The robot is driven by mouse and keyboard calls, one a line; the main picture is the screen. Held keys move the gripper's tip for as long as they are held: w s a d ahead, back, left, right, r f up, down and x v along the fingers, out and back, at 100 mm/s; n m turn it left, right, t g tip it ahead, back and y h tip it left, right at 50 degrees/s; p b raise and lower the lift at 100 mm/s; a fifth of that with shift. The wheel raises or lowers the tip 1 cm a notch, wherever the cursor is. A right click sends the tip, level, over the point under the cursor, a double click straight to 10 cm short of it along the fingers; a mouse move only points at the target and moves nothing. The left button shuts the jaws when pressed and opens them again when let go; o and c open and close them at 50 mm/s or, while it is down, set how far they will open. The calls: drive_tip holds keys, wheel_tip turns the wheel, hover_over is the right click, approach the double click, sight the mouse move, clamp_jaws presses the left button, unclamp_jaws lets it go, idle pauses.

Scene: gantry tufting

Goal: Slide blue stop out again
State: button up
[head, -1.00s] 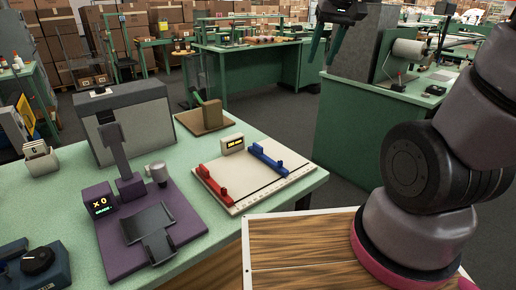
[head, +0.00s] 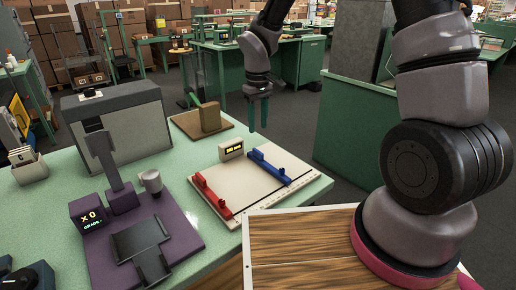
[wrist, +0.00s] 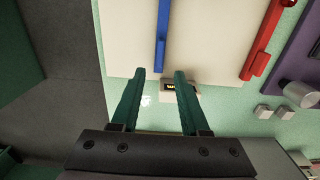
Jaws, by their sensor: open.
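The blue stop (head: 268,166) is a long blue bar with raised ends, lying on the right part of a cream measuring board (head: 232,188). In the wrist view the blue stop (wrist: 161,38) lies ahead of the fingers, roughly in line with the gap between them. My gripper (head: 258,128) hangs fingers down above the far edge of the board, behind the blue stop. In the wrist view my gripper (wrist: 158,74) has its two green fingers apart, with nothing between the tips.
A red stop (head: 212,195) lies on the board's left side. A small display (head: 231,149) stands at the board's far edge, partly behind my fingers in the wrist view. A purple scale (head: 145,245) and a grey cup (head: 151,181) stand to the left.

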sight(258, 151)
wheel_tip(258, 151, down, 9)
drive_tip(key=shift+f, duration=0.2)
idle(0.3)
clamp_jaws()
idle(1.3)
